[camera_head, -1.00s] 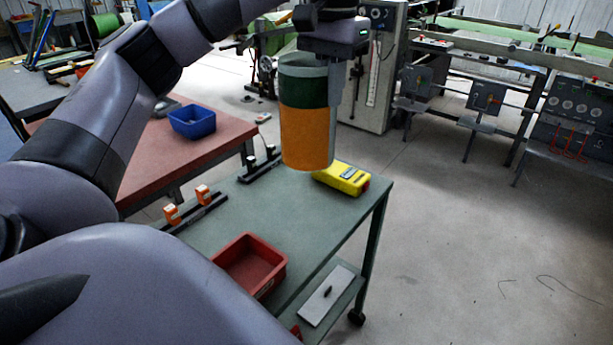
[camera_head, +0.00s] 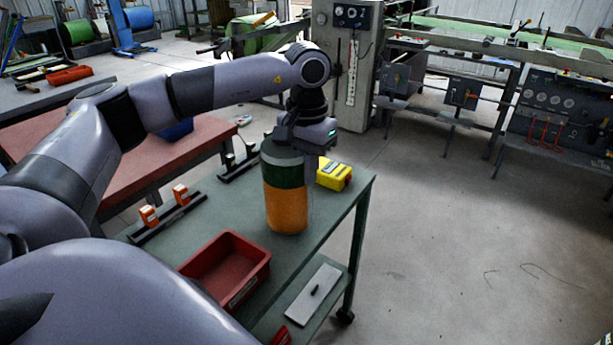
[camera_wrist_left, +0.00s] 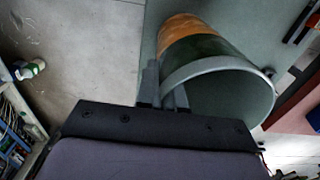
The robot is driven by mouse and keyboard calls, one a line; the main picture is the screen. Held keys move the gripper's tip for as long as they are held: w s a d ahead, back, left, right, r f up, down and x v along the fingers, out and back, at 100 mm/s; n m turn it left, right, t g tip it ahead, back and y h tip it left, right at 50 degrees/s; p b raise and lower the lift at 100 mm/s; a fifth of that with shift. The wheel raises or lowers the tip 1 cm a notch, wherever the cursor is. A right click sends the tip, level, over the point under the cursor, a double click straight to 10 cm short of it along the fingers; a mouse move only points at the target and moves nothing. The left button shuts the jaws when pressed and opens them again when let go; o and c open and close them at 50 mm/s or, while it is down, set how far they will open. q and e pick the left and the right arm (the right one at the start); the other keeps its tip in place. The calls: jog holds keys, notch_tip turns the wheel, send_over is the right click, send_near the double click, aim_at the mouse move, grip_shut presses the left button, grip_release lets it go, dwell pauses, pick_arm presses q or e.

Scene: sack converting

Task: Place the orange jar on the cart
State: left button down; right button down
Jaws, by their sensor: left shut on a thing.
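The orange jar (camera_head: 286,208) has an orange lower part, a dark green band and a grey rim. It is upright at the cart, over the green top (camera_head: 325,215), near its far right part. Its base looks at or very close to the surface; I cannot tell whether it touches. My left gripper (camera_head: 300,150) is shut on the jar's rim from above. In the left wrist view the jar (camera_wrist_left: 205,50) shows its open mouth, with the gripper fingers (camera_wrist_left: 165,90) at its wall. My right gripper is not in view.
On the cart, a red bin (camera_head: 228,268) stands in front of the jar and a yellow box (camera_head: 334,175) behind it at right. Orange clamps on a black rail (camera_head: 165,215) lie at left. A lower shelf holds a white board (camera_head: 314,293). Floor at right is clear.

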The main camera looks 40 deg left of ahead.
pick_arm(q)
jog(key=shift+f, duration=0.9)
jog(key=shift+f, duration=0.15)
jog(key=c, duration=1.3)
grip_release()
jog(key=shift+o, duration=0.2)
notch_tip(320, 180, up, 12)
jog(key=shift+r, duration=0.2)
